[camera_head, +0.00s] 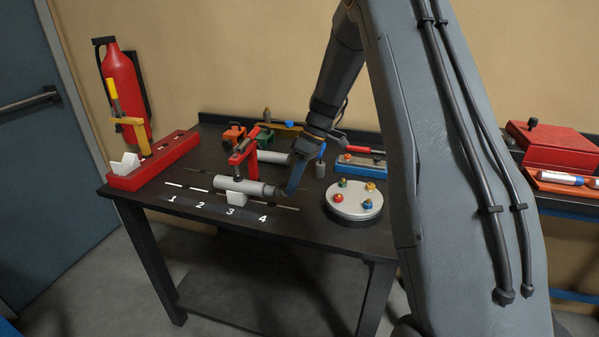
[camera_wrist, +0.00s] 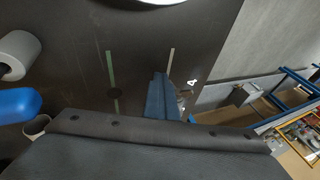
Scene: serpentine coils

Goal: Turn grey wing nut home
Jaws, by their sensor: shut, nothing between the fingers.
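My gripper (camera_head: 288,190) is shut and empty, pointing down beside the right end of a light grey cylinder (camera_head: 240,187). The cylinder lies across a pale block (camera_head: 237,199), near marks 3 and 4. A small dark piece sits at the cylinder's right end, touching or just behind my fingertips; I cannot tell whether it is the grey wing nut. In the wrist view my shut blue-grey fingers (camera_wrist: 160,80) reach over the dark table, left of the number 4, and hide part of what lies beyond. No wing nut is clearly recognisable.
A round pale plate (camera_head: 352,201) with several coloured knobs stands to the right. A red rack (camera_head: 155,162) is at the left. The table's front strip is clear.

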